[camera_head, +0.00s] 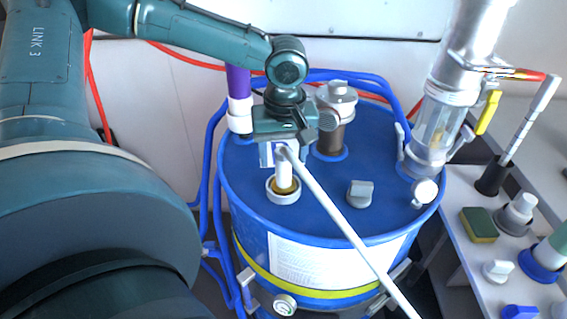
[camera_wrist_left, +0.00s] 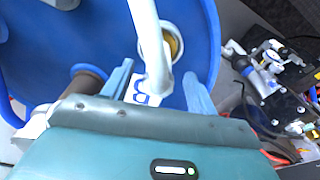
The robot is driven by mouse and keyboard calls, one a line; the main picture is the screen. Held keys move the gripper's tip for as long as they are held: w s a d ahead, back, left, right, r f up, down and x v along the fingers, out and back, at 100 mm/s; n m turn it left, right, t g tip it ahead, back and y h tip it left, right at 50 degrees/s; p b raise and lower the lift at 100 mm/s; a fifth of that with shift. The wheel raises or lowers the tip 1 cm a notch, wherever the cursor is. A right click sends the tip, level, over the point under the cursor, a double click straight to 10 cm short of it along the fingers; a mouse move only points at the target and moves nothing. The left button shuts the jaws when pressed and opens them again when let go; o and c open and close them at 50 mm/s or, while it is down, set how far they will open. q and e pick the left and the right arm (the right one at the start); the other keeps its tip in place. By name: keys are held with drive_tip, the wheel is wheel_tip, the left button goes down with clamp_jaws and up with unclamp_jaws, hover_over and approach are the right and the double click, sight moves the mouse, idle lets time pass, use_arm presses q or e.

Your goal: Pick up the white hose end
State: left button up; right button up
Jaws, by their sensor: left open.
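The white hose (camera_head: 345,228) runs up from the lower right and bends down at its top. Its white end (camera_head: 284,174) points down into a white-collared opening (camera_head: 284,196) with a yellowish inside on the blue drum lid. My left gripper (camera_head: 279,153) is over this end, at the bend. In the left wrist view, my left gripper (camera_wrist_left: 158,84) is open, with one bluish finger on each side of the white hose (camera_wrist_left: 146,30). A white label with blue marking shows between the fingers. I cannot tell whether either finger touches the hose. My right gripper is not in view.
The blue drum (camera_head: 240,205) carries a grey cap (camera_head: 359,193), a metal fitting (camera_head: 331,135) and a clear cylinder (camera_head: 437,125) at right. Blue pipes (camera_head: 208,150) run around it. A shelf at right holds a sponge (camera_head: 479,226) and several fittings.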

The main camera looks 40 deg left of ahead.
use_arm(q)
drive_tip(key=shift+w+a+f, duration=0.1)
drive_tip(key=shift+f, duration=0.55)
drive_tip(key=shift+w+a+f, duration=0.1)
drive_tip(key=shift+f, duration=0.5)
drive_tip(key=shift+c, duration=0.6)
drive_tip(key=c, duration=1.1)
drive_tip(key=shift+r, duration=0.1)
